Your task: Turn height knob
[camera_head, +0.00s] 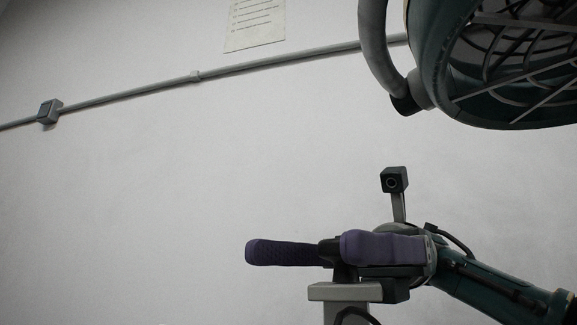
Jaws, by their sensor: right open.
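My right gripper (338,249) is low in the picture, right of the middle, on a teal arm that comes in from the lower right. It is open, with a smooth purple rounded piece on its right side. A textured purple piece (290,253) sticks out to the left; I cannot tell whether it is a finger or a separate handle. A pale grey block (338,292) on a post is just below, and I cannot tell whether the gripper touches it. No part can be clearly made out as the height knob. My left gripper is out of view.
A large dark teal housing (435,65) with a ribbed underside and a grey curved bar overhangs the upper right. The pale wall carries a grey conduit (270,65), a small box (48,110) and a paper notice (256,22). The left side is clear.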

